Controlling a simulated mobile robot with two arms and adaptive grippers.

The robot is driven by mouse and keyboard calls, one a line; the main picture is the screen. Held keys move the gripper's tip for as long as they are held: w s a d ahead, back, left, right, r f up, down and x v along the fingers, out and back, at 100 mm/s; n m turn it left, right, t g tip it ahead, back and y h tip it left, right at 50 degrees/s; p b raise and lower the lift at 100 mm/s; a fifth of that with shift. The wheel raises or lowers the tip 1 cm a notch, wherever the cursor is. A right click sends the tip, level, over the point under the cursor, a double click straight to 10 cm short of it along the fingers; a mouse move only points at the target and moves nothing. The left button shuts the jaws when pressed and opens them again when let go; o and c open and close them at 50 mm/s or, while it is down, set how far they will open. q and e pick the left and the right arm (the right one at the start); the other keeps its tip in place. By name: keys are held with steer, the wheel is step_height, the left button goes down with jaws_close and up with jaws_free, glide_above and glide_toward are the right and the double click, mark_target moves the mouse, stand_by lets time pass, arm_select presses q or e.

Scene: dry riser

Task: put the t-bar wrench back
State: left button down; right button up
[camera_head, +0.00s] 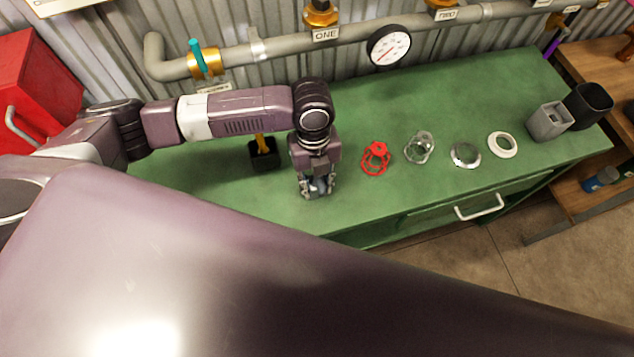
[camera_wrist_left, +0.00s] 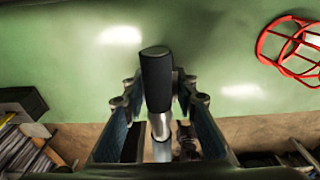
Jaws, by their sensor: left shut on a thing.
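My left gripper (camera_head: 317,188) points down over the front part of the green bench, right of a black holder (camera_head: 264,158) with a yellow piece in it. In the left wrist view the gripper (camera_wrist_left: 162,105) is shut on a bar with a black end and a silver shaft, which looks like the t-bar wrench (camera_wrist_left: 156,80). My right gripper is not in view.
A pipe with a gauge (camera_head: 389,46) runs behind. A red cabinet (camera_head: 35,85) stands left.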

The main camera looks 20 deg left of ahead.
arm_select(q)
steer(key=shift+f, duration=0.1)
steer(key=c, duration=1.5)
jaws_free()
steer(key=shift+c, duration=0.2)
steer(key=r, duration=0.3)
steer(key=w+r+b, duration=0.1)
steer(key=r, duration=0.3)
steer(key=r+b, duration=0.1)
steer(key=r, duration=0.3)
steer(key=shift+w+a+r, duration=0.15)
steer(key=shift+a, duration=0.2)
steer(key=shift+r, duration=0.5)
